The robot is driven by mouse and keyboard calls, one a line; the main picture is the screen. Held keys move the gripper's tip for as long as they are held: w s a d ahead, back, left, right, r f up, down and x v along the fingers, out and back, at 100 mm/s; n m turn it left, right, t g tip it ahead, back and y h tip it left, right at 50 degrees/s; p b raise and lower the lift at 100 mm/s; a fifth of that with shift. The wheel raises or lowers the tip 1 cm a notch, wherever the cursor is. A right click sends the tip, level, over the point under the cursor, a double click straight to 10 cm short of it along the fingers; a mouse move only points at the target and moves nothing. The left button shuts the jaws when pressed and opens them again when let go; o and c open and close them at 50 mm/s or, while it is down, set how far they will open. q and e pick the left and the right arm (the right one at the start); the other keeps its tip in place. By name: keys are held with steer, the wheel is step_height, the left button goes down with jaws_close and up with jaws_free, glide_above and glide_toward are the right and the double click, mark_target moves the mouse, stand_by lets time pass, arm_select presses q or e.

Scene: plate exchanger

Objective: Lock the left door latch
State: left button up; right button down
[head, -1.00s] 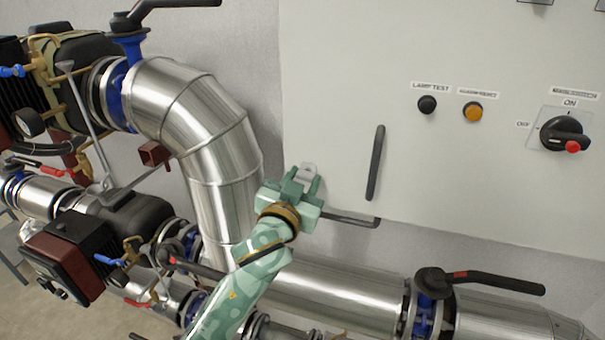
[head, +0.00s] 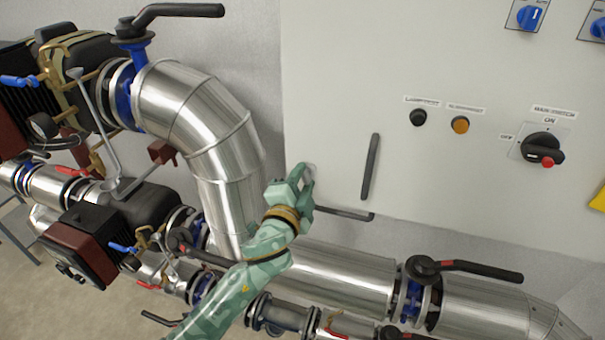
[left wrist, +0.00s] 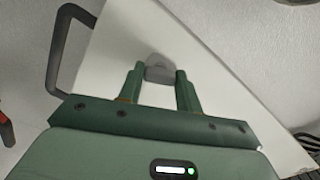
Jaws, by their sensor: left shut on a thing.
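The left door latch is a small grey tab (head: 310,169) at the lower left corner of the pale cabinet door (head: 335,110). My left gripper (head: 303,180), green, is at that corner and shut on the latch. In the left wrist view the latch (left wrist: 160,70) shows as a grey rounded piece between the tips of my left gripper (left wrist: 160,80). The fingers partly hide the latch in the head view, and I cannot tell from its shape whether it is locked. My right gripper is not in view.
A dark vertical handle (head: 370,167) and a dark lower bar (head: 343,213) are right of the gripper. A large metal pipe (head: 220,150) stands close on the left, with another pipe (head: 335,280) below. Buttons and a main switch (head: 542,148) are farther right.

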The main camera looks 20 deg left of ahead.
arm_select(q)
steer(key=m+p, duration=0.2)
steer(key=m, duration=0.2)
steer(key=shift+m, duration=0.3)
stand_by(0.5)
steer(key=o, duration=1)
steer(key=shift+s+a+b, duration=0.2)
steer(key=shift+s+b, duration=1.85)
steer(key=shift+s, duration=6.1)
